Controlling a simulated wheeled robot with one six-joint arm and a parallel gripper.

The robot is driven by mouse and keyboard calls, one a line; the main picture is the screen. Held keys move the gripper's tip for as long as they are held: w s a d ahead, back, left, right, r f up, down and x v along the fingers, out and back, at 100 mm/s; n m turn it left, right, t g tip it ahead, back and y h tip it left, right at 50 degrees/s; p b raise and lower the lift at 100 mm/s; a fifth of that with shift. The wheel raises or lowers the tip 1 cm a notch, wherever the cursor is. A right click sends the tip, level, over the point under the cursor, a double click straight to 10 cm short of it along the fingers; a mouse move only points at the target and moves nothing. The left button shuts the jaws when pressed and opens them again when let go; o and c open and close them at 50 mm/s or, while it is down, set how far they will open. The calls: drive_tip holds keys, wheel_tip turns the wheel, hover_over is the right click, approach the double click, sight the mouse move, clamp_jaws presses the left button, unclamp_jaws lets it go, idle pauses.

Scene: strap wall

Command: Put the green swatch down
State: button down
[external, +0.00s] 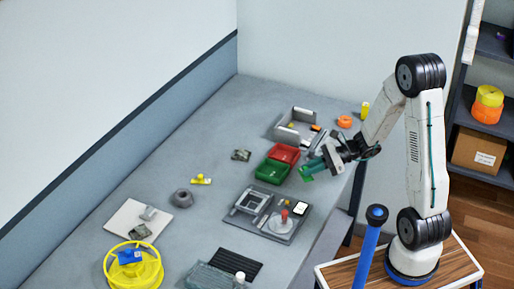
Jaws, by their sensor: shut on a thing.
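The green swatch (306,173) is a small, thin green piece at the end of my gripper (316,166), in the right middle of the external view. My gripper is shut on it, reaching in from the right near the table's right edge. The swatch appears just right of the green tray; its height above the table is hard to judge. The jaws hide part of it.
A green tray (272,171) and a red tray (285,154) sit left of my gripper. A grey open-sided holder (274,131) stands behind. A grey fixture plate (285,238) lies in front. A yellow wheel (133,281) is at front left. The table's back left is clear.

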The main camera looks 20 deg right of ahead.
sight(309, 191)
wheel_tip(309, 191, down, 8)
drive_tip(key=shift+r, duration=0.1)
idle(0.4)
drive_tip(key=c, duration=1.4)
unclamp_jaws()
drive_tip(key=shift+o, duration=0.2)
